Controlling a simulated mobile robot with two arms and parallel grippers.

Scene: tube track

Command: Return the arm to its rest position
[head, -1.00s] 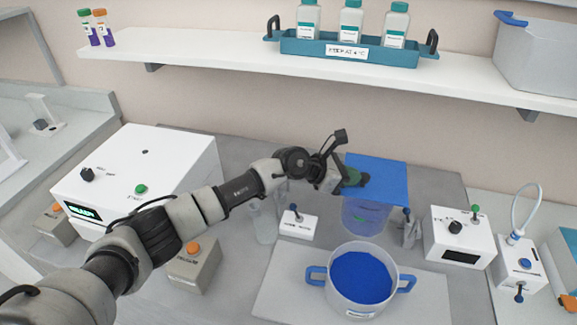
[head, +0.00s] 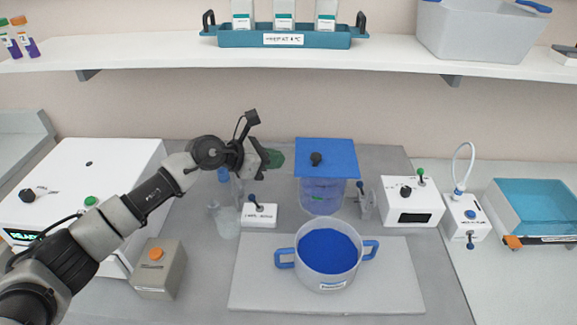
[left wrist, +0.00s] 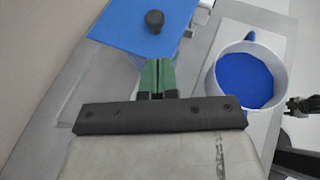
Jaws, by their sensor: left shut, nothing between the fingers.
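My left arm reaches in from the left in the head view. My left gripper (head: 275,159), with green fingertips, is in the air left of the blue-lidded clear container (head: 322,194). Its fingers are shut with nothing between them; the green fingers also show in the left wrist view (left wrist: 157,76). The blue lid (head: 340,150) with its black knob lies on the container and is apart from the gripper. It also shows in the left wrist view (left wrist: 128,22). My right gripper is not in the head view; a dark part at the right edge of the wrist view is unclear.
A pot with blue contents and blue handles (head: 328,282) stands on a grey board (head: 400,290) in front. A small switch box (head: 259,216) and a grey box with an orange knob (head: 159,275) stand below the arm. White devices (head: 414,214) stand right. A shelf (head: 180,48) runs above.

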